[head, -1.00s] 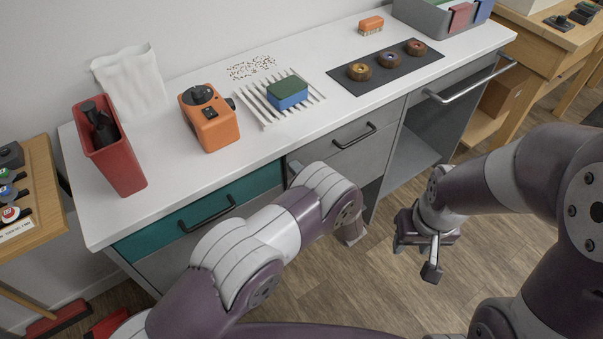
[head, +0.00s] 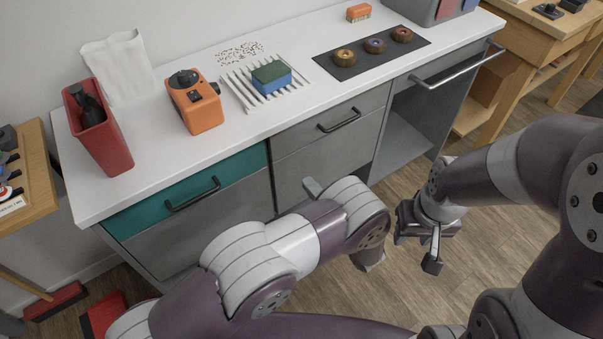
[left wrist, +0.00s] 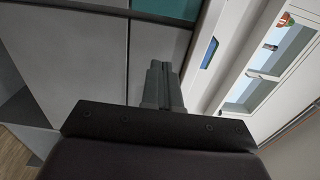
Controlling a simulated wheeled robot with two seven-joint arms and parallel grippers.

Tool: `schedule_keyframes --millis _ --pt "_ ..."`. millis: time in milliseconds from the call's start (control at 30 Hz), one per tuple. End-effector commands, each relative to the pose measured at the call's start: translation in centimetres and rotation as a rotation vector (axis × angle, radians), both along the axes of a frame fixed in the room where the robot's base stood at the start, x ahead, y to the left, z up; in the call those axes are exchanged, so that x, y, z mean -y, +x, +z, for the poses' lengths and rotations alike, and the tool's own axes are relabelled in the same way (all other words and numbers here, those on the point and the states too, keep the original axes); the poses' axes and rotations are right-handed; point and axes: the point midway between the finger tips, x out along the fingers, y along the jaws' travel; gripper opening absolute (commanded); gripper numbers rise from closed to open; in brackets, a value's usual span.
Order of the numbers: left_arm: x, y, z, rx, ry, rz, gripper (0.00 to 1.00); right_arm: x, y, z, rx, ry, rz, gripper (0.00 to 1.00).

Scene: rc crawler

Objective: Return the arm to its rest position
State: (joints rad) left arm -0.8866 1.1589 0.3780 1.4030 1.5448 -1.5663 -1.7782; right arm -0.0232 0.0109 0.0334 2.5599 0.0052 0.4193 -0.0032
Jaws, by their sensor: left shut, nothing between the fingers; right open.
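My left arm (head: 300,245) reaches in from the lower left of the head view, in front of the cabinet. Its gripper is mostly hidden behind the wrist there; only a small grey tip (head: 312,187) shows before the grey drawer front. In the left wrist view the left gripper (left wrist: 162,68) is shut and empty, with its fingers together in front of the grey and teal cabinet fronts. My right gripper (head: 424,255) hangs over the wood floor at the right, open and empty, clear of the cabinet.
The white counter (head: 160,150) holds a red bin (head: 98,140), an orange device (head: 196,105), a green-blue sponge (head: 271,77) on a white rack, and a dark mat (head: 333,68) with several ring-shaped items. The teal drawer (head: 150,208) and grey drawer (head: 330,125) look shut. The floor by the right gripper is clear.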

Motion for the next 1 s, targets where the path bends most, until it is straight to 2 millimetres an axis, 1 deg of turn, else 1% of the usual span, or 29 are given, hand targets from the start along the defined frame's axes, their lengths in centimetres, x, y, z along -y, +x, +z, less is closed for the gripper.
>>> schedule_keyframes --millis 167,233,267,300,367,400,433,467,500,533,567,600,667,700,767,800,867,900,1000 --pt "0.3 -0.6 0.0 0.003 -0.004 0.002 0.0 0.0 0.0 0.0 0.0 0.0 0.0 0.43" --pt "0.4 -0.5 -0.4 0.025 -0.064 -0.002 0.0 0.0 0.0 0.0 0.0 0.0 0.0 0.43" --pt "0.7 -0.3 -1.2 0.029 -0.134 -0.015 0.0 0.0 0.0 0.0 0.0 0.0 0.0 0.43" --pt "1.6 0.1 -3.0 0.015 -0.269 -0.065 0.0 0.0 0.0 0.0 0.0 0.0 0.0 0.43" --pt "3.6 -0.2 -7.0 -0.088 -0.506 -0.162 0.0 0.0 0.0 0.0 0.0 0.0 0.0 0.43" --pt "5.6 -0.8 -8.6 -0.191 -0.696 -0.208 0.0 0.0 0.0 0.2 0.0 0.0 0.0 0.43" --pt "6.7 -1.5 -8.7 -0.281 -0.842 -0.211 0.0 0.0 0.0 0.7 0.0 0.0 0.0 0.43" --pt "7.3 -2.3 -8.2 -0.375 -0.978 -0.187 0.0 0.0 0.0 1.3 -0.001 0.0 0.0 0.43" --pt "7.4 -3.8 -6.6 -0.504 -1.134 -0.118 0.0 0.0 0.0 2.2 0.0 0.0 0.0 0.43" --pt "6.8 -5.2 -4.8 -0.597 -1.23 -0.043 0.0 0.0 0.0 3.0 0.0 0.0 0.0 0.43" --pt "5.6 -6.9 -2.5 -0.686 -1.303 0.049 0.0 0.0 0.0 3.8 0.0 0.0 0.0 0.43" --pt "3.3 -9.0 0.5 -0.777 -1.361 0.172 0.0 0.0 0.0 4.6 0.0 0.0 0.0 0.43" --pt "-0.3 -11.9 4.6 -0.859 -1.39 0.326 0.0 0.0 0.0 5.6 0.001 0.0 0.0 0.43" --pt "-2.9 -13.7 7.3 -0.89 -1.389 0.414 0.0 0.0 0.0 6.2 0.001 0.0 0.0 0.43" --pt "-6.6 -16.0 11.1 -0.907 -1.378 0.518 0.0 0.0 0.0 7.3 0.0 0.0 0.0 0.43" --pt "-8.9 -17.3 13.5 -0.901 -1.37 0.567 0.0 0.0 0.0 7.9 0.0 0.0 0.0 0.43" --pt "-12.0 -18.6 16.7 -0.876 -1.364 0.598 0.0 0.0 0.0 9.0 0.0 0.0 0.0 0.43" --pt "-13.7 -19.0 18.6 -0.836 -1.374 0.598 0.0 0.0 0.0 9.6 0.0 0.0 0.0 0.43" --pt "-16.1 -18.3 21.9 -0.7 -1.443 0.594 0.0 0.0 0.0 10.5 0.0 0.0 0.0 0.43"
